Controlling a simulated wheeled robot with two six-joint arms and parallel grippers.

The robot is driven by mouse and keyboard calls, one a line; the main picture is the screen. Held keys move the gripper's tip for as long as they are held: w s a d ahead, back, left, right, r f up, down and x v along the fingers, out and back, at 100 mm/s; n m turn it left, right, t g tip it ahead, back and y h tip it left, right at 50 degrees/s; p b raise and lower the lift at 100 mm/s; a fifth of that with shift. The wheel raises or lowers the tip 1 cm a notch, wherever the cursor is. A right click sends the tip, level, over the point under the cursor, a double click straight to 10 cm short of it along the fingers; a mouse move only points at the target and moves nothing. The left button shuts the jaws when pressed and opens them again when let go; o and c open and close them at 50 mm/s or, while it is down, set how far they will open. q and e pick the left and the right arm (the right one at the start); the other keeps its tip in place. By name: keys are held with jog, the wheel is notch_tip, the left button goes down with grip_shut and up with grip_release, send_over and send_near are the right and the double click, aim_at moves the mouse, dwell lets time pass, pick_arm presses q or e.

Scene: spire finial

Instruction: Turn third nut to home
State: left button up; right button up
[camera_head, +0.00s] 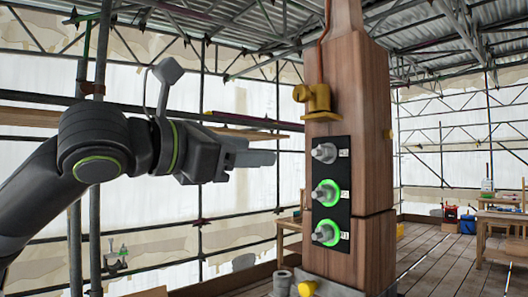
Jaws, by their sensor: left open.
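A black plate (343,172) is fixed upright on the wooden post (374,165). It carries three grey nuts in a column. The top nut (324,153) has no lit ring. The middle nut (327,193) and the bottom nut (327,232) each have a glowing green ring. Small white labels beside the nuts are too small to read. My left gripper (262,157) is open and empty, seen side-on. It points right, level with the top nut, and a gap shows between its fingertips and that nut. My right gripper is not in view.
A brass fitting (314,98) with a copper pipe (321,50) sits on the post above the plate. Scaffold poles stand behind my arm. A workbench (500,222) is at the far right, with open plank floor before it.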

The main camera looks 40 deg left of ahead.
pick_arm(q)
jog(key=n, duration=0.4)
jog(key=n+p, duration=1.1)
jog(key=n, duration=2.1)
send_near(320, 152)
jog(key=w, duration=0.7)
jog(key=shift+w+d+r, duration=0.15)
jog(key=shift+d, duration=0.25)
jog(key=shift+w, duration=1)
